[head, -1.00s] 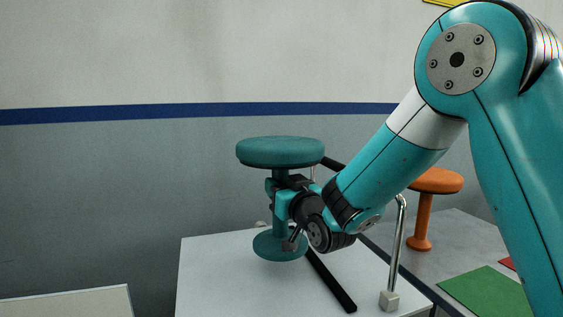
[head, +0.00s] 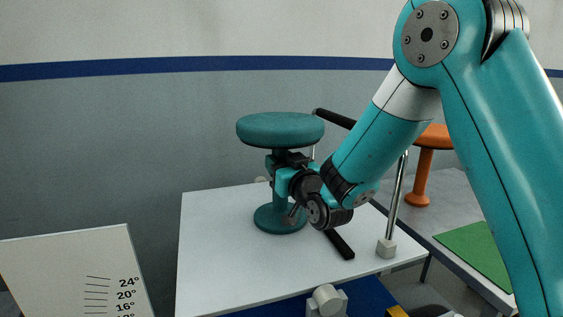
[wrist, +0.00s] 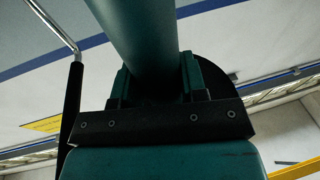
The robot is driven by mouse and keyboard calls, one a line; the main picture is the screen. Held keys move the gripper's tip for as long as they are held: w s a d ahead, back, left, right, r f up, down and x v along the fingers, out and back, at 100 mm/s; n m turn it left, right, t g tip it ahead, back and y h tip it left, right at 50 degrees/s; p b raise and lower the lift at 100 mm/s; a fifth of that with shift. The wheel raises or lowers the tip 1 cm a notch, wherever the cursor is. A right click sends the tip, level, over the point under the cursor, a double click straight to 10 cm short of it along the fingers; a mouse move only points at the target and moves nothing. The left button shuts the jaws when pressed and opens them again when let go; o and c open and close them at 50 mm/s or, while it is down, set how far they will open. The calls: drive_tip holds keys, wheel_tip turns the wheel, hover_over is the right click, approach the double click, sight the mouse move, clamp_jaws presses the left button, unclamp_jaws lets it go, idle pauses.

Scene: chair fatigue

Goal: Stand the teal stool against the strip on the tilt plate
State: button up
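The teal stool (head: 281,130) is upright in the head view, seat on top and round base (head: 279,220) below. My gripper (head: 282,168) is shut around its column, under the seat. In the wrist view the column (wrist: 140,35) runs between the two fingers (wrist: 158,84), and a teal surface fills the bottom edge. The white tilt plate (head: 215,255) lies under the stool. The black strip (head: 340,245) runs on the plate to the right of the base; its far part is hidden by my arm. I cannot tell whether the base touches plate or strip.
A chrome rail (head: 397,195) with a black top bar stands at the plate's right side. An orange stool (head: 420,170) and a green mat (head: 480,250) are on the grey surface beyond. An angle scale board (head: 75,265) stands at lower left. The plate's left part is clear.

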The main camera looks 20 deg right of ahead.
drive_tip(key=o, duration=0.4)
drive_tip(key=shift+o, duration=0.2)
drive_tip(key=shift+r, duration=0.1)
drive_tip(key=b+v, duration=0.9)
drive_tip(key=v, duration=0.3)
